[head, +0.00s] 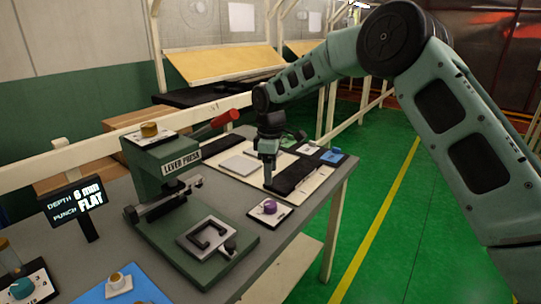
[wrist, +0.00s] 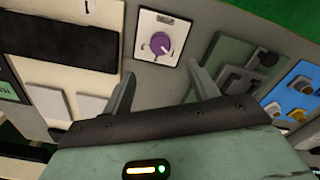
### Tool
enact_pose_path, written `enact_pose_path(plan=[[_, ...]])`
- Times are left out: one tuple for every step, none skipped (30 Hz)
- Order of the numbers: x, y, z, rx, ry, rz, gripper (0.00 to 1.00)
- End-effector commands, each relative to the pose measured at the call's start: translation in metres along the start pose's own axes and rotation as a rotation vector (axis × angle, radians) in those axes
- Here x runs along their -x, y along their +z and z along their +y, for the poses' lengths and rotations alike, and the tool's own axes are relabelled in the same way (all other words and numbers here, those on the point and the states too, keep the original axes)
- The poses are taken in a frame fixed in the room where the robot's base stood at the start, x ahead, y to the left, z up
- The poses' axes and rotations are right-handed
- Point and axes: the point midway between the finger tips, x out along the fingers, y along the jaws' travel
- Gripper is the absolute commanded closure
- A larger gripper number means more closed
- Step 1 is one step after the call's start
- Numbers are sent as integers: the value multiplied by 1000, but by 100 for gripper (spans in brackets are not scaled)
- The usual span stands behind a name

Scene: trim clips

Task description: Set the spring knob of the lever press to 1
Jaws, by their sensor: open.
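The green lever press (head: 175,175) stands on the left part of the bench, with its name plate facing me and a red-handled lever (head: 226,118). A brass-coloured knob (head: 149,130) sits on a pale plate on top of the press; its setting is too small to read. A purple knob (head: 270,206) on a white plate lies on the bench right of the press; it also shows in the wrist view (wrist: 160,43). I cannot tell from labels which one is the spring knob. My gripper (head: 268,180) is open and empty, pointing down over the bench's right part, apart from both knobs.
A blue mat (head: 140,284) and a teal knob (head: 22,288) are at the front left. A black strip (head: 295,177) and pale boards lie near my gripper. Open green floor lies to the right.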

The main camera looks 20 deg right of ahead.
Motion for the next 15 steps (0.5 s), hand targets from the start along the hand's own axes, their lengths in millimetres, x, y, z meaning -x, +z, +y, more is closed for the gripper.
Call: enact_pose_path(plan=[[11,0,1,-1,4,3,41],[17,0,1,-1,4,2,41],[25,0,1,0,3,2,41],[30,0,0,0,2,2,41],[35,0,0,0,3,3,41],[41,0,1,0,2,2,41],[45,0,0,0,1,1,41],[48,0,1,0,2,1,41],[52,0,1,0,1,1,41],[54,0,0,0,1,0,41],[56,0,0,0,1,0,41],[58,0,0,1,1,0,41],[60,0,0,1,1,0,41],[60,0,0,1,0,0,41],[61,0,0,1,0,0,41]])
